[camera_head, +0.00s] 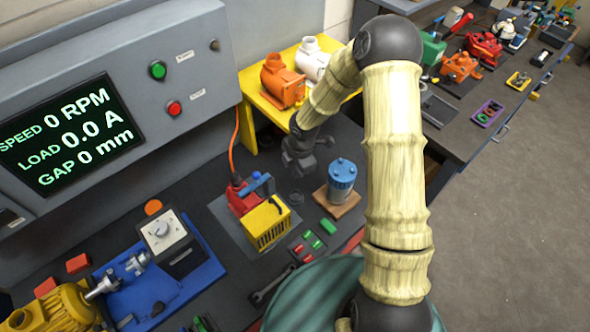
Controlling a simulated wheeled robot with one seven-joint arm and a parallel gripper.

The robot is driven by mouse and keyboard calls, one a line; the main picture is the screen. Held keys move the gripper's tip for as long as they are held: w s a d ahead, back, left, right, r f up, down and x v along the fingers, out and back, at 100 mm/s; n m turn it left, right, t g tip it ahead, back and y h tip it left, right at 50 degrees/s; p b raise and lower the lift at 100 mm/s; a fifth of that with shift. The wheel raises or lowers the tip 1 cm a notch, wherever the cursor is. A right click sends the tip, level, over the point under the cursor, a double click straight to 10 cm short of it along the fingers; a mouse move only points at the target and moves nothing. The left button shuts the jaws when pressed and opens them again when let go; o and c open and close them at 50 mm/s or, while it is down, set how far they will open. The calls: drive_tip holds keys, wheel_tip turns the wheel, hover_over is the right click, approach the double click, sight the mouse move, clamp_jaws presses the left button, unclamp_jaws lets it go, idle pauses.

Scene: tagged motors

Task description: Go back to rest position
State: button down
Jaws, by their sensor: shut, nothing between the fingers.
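My arm reaches from the lower right up and over the dark workbench (225,290). My gripper (298,168) hangs above the bench, left of the arm's upper links and in front of the yellow stand (250,88). It is dark, small in the picture, shut and empty. Below it, apart from it, are a red and yellow motor unit (268,222) and a blue-topped grey motor (341,180) on a wooden base. My arm hides part of the bench's right side.
A control panel (150,40) with a screen reading 0 RPM stands at left. An orange pump (282,82) and a white pump (312,60) sit on the yellow stand. A yellow motor (55,308) lies lower left. Another bench with several motors runs at right; the floor (520,220) there is clear.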

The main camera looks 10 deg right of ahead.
drive_tip(key=s+d+r+m+b, duration=0.2)
drive_tip(key=s+d+m+b, duration=0.1)
drive_tip(key=m, duration=0.4)
drive_tip(key=s+d+r+m+t+b, duration=0.1)
drive_tip(key=s+d+r+m+b, duration=0.2)
drive_tip(key=s+m, duration=0.5)
drive_tip(key=s+d+r+m+t+h+b, duration=0.1)
drive_tip(key=s+d+r+m+b, duration=0.2)
drive_tip(key=s+m+b, duration=0.2)
drive_tip(key=m, duration=0.2)
drive_tip(key=shift+s+m+b, duration=0.35)
drive_tip(key=shift+s+m, duration=0.05)
drive_tip(key=shift+w+d, duration=0.1)
drive_tip(key=shift+d, duration=0.05)
